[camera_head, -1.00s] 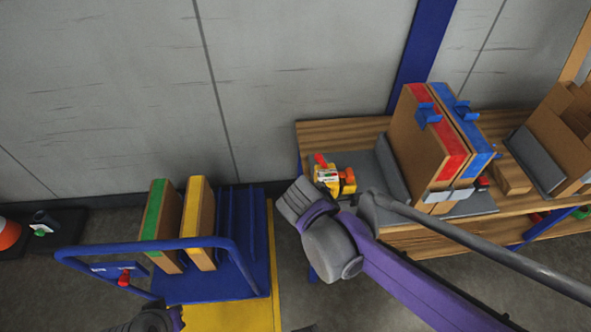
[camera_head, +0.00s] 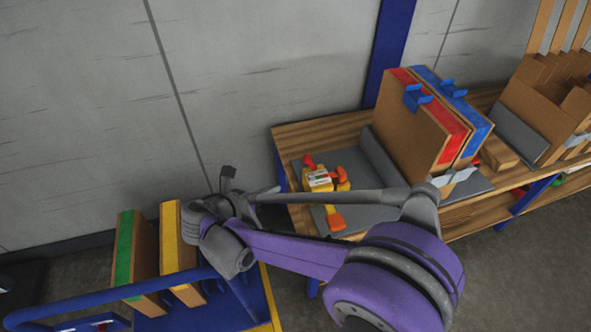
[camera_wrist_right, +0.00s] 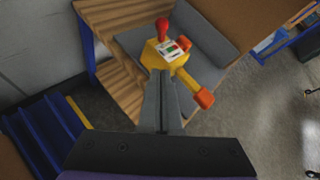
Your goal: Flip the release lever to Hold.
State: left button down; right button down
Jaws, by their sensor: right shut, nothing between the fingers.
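The yellow release device (camera_head: 322,181) sits on the wooden bench (camera_head: 300,130) at its left end. It has a red knob (camera_head: 308,160), a white label with small coloured marks and an orange block on top. A yellow arm with an orange end (camera_head: 336,221) sticks out toward the bench's front. My right gripper (camera_head: 228,180) is shut and empty, left of the device and apart from it in the head view. In the right wrist view, its closed fingers (camera_wrist_right: 162,88) overlap the lower part of the device (camera_wrist_right: 165,58). I cannot read the label. My left gripper is out of view.
Red-banded (camera_head: 437,107) and blue-banded (camera_head: 467,115) boards stand upright right of the device. A blue cart (camera_head: 225,307) holds green-banded (camera_head: 124,250) and yellow-banded (camera_head: 170,240) boards at the lower left. A grey wall is behind.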

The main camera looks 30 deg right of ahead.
jog(key=b, duration=0.2)
send_near(310, 163)
notch_tip(310, 163, down, 5)
jog(key=d, duration=0.1)
jog(key=w+d+r, duration=0.1)
jog(key=w+d, duration=0.1)
jog(key=d, duration=0.1)
jog(key=shift+w+r, duration=0.2)
jog(key=shift+w, duration=0.05)
jog(key=shift+d+r+y+p, duration=0.15)
jog(key=shift+r+y+p, duration=0.1)
jog(key=shift+y+p, duration=0.1)
